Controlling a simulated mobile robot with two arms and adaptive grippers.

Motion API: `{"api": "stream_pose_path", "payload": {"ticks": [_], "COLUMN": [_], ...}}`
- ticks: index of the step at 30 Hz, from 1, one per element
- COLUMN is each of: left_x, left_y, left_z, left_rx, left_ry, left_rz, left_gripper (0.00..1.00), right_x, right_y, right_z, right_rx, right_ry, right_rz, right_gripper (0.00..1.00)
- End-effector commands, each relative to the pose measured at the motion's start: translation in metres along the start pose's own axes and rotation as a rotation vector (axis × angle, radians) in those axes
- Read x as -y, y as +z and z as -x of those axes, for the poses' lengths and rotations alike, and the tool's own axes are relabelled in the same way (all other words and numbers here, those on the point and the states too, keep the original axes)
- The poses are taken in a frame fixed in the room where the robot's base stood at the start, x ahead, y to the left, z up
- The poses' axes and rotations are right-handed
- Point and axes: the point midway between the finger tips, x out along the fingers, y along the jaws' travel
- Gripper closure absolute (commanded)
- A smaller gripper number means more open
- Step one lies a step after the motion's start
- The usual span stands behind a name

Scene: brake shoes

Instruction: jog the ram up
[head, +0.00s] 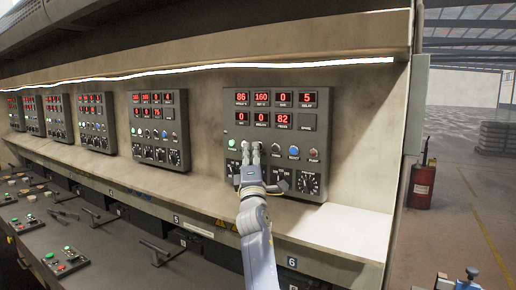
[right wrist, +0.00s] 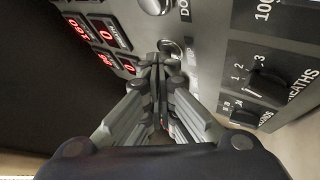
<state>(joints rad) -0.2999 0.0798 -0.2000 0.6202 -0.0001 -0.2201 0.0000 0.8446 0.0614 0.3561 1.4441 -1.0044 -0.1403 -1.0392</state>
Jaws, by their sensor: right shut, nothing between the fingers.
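The nearest control panel (head: 277,128) is a grey plate with red number displays, a row of buttons and black knobs below. My right gripper (head: 251,148) is in front of its button row, right of a green button (head: 231,143). Its fingers are shut and empty. In the right wrist view the closed fingertips (right wrist: 158,62) are right at a small round metal-rimmed control (right wrist: 170,49), partly covering it; I cannot tell whether they touch. A pale round button (right wrist: 154,5) beside it is cut off by the frame, with a label starting "DO". The ram itself is not identifiable.
On the same panel are a blue button (head: 293,151), a red button (head: 313,153) and a black rotary knob (head: 309,182). Several similar panels line the wall leftward, the closest one (head: 158,125) clear of my arm. A ledge (head: 345,228) runs below. A red cylinder (head: 421,186) stands at right.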

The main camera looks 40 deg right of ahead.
Motion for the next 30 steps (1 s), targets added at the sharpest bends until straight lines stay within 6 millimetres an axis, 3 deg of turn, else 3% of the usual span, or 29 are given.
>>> {"api": "stream_pose_path", "payload": {"ticks": [30], "left_x": [0.000], "left_y": [0.000], "left_z": [0.002], "left_rx": [0.000], "left_ry": [0.000], "left_rz": [0.000], "left_gripper": [1.00], "right_x": [-0.016], "right_y": [-0.016], "right_z": [0.023], "right_rx": [-0.001], "right_ry": [-0.001], "right_rz": [-0.001], "right_gripper": [1.00]}}
